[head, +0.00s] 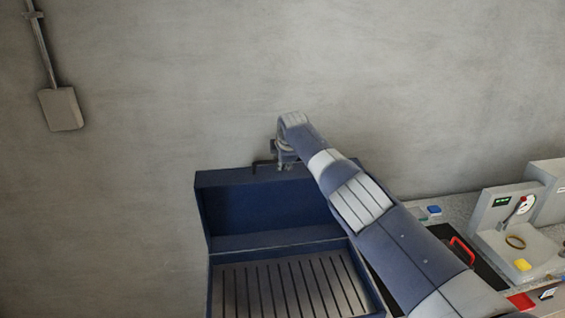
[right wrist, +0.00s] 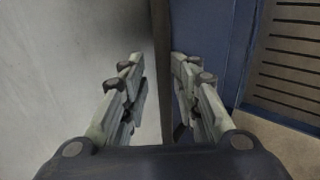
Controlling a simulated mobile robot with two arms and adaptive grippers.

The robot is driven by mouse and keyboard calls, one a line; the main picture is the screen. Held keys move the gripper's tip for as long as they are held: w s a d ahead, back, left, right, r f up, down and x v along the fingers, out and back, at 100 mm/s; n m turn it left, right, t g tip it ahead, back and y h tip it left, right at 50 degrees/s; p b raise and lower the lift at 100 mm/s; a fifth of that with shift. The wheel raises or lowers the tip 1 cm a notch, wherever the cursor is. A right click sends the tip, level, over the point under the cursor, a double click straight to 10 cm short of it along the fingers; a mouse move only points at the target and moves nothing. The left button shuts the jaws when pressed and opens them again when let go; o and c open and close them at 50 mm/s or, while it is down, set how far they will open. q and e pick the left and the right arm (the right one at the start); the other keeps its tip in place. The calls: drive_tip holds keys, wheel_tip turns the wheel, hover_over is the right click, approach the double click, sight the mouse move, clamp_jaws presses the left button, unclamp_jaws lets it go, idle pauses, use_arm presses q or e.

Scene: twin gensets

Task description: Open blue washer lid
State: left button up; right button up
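The blue washer (head: 364,285) stands at the lower middle of the head view, with a slatted grate (head: 290,290) showing inside it. Its blue lid (head: 265,209) is raised, tilted up at the back near the wall. A dark bar handle (head: 262,163) runs along the lid's top edge. My right gripper (head: 284,163) is at this handle. In the right wrist view, the right gripper's (right wrist: 160,85) fingers stand apart on either side of the dark handle bar (right wrist: 162,60), with a visible gap on the left. My left gripper is not in view.
A grey wall is close behind the lid, with a grey box and conduit (head: 61,108) on it.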

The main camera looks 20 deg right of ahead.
drive_tip(key=shift+s, duration=0.2)
drive_tip(key=shift+f, duration=0.1)
drive_tip(key=shift+a, duration=0.1)
drive_tip(key=shift+s+r, duration=0.2)
drive_tip(key=shift+r, duration=0.2)
drive_tip(key=shift+v, duration=0.8)
drive_tip(key=v, duration=0.9)
drive_tip(key=shift+s+r, duration=0.2)
drive_tip(key=shift+r, duration=0.05)
drive_tip(key=shift+f, duration=0.1)
